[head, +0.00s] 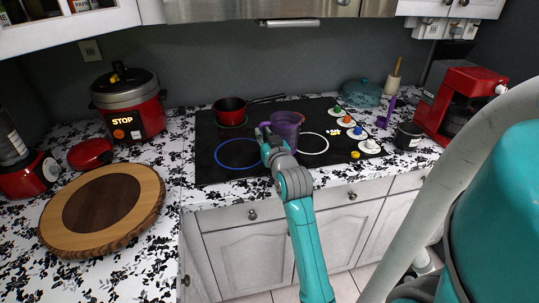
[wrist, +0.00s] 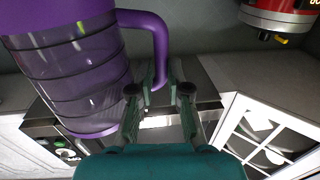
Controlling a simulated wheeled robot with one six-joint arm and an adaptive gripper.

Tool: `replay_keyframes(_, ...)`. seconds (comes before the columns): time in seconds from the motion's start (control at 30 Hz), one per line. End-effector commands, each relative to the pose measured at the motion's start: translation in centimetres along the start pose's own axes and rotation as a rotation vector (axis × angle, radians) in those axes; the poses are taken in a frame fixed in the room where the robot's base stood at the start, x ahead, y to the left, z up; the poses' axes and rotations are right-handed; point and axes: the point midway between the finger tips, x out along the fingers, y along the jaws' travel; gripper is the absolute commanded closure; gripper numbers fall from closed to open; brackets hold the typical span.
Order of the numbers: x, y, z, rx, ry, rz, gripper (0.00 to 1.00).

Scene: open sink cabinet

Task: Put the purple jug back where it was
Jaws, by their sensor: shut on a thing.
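The purple jug (head: 287,124) is see-through and shows over the black cooktop in the head view, between a blue ring and a white ring. In the wrist view the jug (wrist: 70,70) fills the left side, with its purple handle (wrist: 161,45) on the right. My gripper (head: 265,131) is at the jug's left side. In the wrist view my gripper's fingers (wrist: 160,88) are closed around the end of the handle. I cannot tell whether the jug's base touches the cooktop.
A red pot (head: 231,110) stands at the cooktop's back. Several colored knobs (head: 347,119) line its right side. A red coffee maker (head: 468,103) and a dark cup (head: 407,136) are at right. A round wooden board (head: 150,197) and red cooker (head: 129,108) are at left.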

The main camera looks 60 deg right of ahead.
Motion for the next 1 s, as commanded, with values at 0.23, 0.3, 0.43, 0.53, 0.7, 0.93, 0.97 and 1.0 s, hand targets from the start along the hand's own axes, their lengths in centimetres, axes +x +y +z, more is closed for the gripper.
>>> replay_keyframes(0.23, 0.0, 0.0, 2.2, -0.001, -0.001, 0.0, 1.0)
replay_keyframes(0.3, 0.0, 0.0, 3.2, -0.001, -0.002, 0.0, 1.0)
replay_keyframes(0.43, 0.0, 0.0, 5.0, -0.002, -0.001, 0.001, 1.0)
replay_keyframes(0.53, 0.0, 0.0, 5.8, -0.002, 0.001, 0.001, 1.0)
replay_keyframes(0.7, 0.0, 0.0, 6.1, -0.001, 0.002, 0.001, 1.0)
replay_keyframes(0.93, 0.0, 0.0, 6.2, -0.001, 0.002, 0.001, 1.0)
replay_keyframes(0.97, 0.0, 0.0, 6.3, -0.001, 0.002, 0.001, 1.0)
replay_keyframes(1.0, 0.0, 0.0, 6.4, -0.001, 0.002, 0.0, 1.0)
